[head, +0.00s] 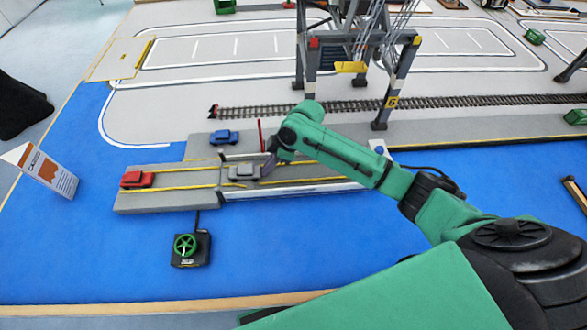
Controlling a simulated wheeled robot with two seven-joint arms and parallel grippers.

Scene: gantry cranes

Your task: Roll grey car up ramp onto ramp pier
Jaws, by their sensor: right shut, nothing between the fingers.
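The grey car (244,172) sits on the grey roadway with yellow lines, near the joint where the left pier section meets the right section. My right gripper (268,166) is at the right end of the grey car, with its fingers shut and nothing between them. It appears to touch or nearly touch the car; I cannot tell which. The ramp (308,177) appears to be the right section, partly hidden under my green right arm. The pier (175,200) is the left section, and a red car (137,179) stands at its left end. My left gripper is not in view.
A blue car (224,137) stands on the grey quay behind the pier. A black box with a green handwheel (186,245) sits in front. A card sign (45,170) stands at left. A gantry crane (350,65) and rail track (260,111) lie behind. The blue surface in front is mostly clear.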

